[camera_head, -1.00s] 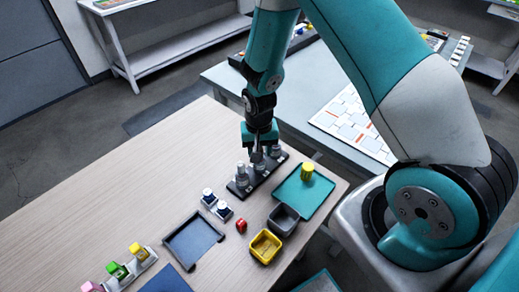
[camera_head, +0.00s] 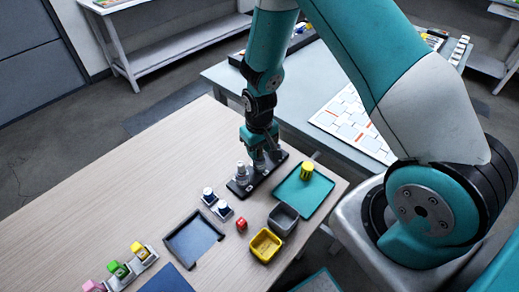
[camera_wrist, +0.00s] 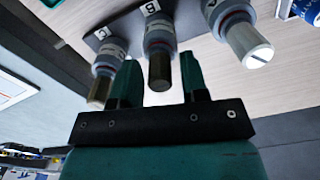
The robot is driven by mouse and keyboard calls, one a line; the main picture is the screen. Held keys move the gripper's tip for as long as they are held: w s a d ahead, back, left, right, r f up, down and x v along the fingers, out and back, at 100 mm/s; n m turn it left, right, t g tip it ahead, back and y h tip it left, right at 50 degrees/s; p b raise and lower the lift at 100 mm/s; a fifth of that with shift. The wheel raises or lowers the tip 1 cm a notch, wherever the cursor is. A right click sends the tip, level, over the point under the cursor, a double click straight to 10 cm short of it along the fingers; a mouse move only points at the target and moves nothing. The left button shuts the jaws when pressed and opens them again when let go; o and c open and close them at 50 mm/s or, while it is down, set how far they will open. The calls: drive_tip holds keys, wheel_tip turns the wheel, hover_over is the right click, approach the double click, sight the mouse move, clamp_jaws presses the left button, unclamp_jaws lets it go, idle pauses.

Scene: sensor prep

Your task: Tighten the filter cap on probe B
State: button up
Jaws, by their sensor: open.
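A dark rack (camera_head: 238,190) on the wooden table holds a row of grey probes. In the wrist view the middle probe (camera_wrist: 158,38), whose tag looks like B, has a dark brown cap (camera_wrist: 159,72). My gripper (camera_wrist: 160,82) is open, with one teal finger on each side of this probe near the cap; I cannot tell whether they touch it. The probe tagged C (camera_wrist: 108,55) with a brownish cap is at the left. A third probe (camera_wrist: 236,30) with a pale slotted cap is at the right. In the head view my gripper (camera_head: 266,158) partly hides the rack.
A teal tray (camera_head: 318,197) with a yellow cylinder (camera_head: 306,170) is right of the rack. The table's left part is clear.

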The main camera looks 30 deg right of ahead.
drive_tip(key=c, duration=0.6)
drive_tip(key=shift+o, duration=0.2)
drive_tip(key=m, duration=0.4)
drive_tip(key=o, duration=0.6)
drive_tip(key=shift+c, duration=0.2)
drive_tip(key=o, duration=0.8)
drive_tip(key=shift+r+p, duration=0.65)
drive_tip(key=shift+r, duration=0.05)
